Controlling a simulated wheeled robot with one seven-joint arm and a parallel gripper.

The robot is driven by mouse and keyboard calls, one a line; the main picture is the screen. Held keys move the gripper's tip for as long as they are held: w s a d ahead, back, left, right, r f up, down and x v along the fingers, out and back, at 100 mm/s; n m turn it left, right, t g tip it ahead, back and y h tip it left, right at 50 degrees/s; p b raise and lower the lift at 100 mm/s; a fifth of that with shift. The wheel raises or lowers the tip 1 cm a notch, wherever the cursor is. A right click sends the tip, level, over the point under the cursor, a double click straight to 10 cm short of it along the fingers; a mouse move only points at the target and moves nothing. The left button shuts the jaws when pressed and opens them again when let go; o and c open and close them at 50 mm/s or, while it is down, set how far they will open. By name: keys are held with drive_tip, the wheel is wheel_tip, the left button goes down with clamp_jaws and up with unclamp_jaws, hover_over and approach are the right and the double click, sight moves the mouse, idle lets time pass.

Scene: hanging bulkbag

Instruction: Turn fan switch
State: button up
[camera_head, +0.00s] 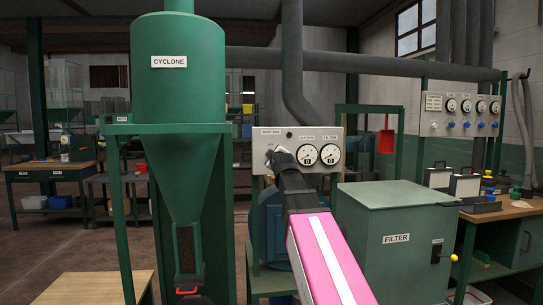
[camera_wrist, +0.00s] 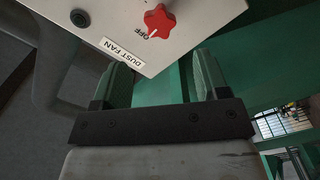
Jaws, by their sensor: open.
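The fan switch is a red star-shaped knob (camera_wrist: 159,21) on a pale panel, seen at the top of the wrist view. A white mark on it points toward the word OFF, and a DUST FAN label (camera_wrist: 122,55) sits below. My gripper (camera_wrist: 162,72) is open, with its two fingers apart and nothing between them. The knob lies ahead of the fingertips, apart from them. In the head view my gripper (camera_head: 279,157) is in front of the left part of the control panel (camera_head: 297,133); the knob is hidden there behind my arm.
Two round gauges (camera_head: 318,155) are on the panel's right. A dark round button (camera_wrist: 80,18) sits left of the knob. The green cyclone (camera_head: 178,75) stands to the left. The green filter box (camera_head: 397,240) stands close on the right of my arm.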

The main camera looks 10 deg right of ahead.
drive_tip(key=w, duration=0.9)
drive_tip(key=shift+w, duration=0.2)
drive_tip(key=c, duration=0.9)
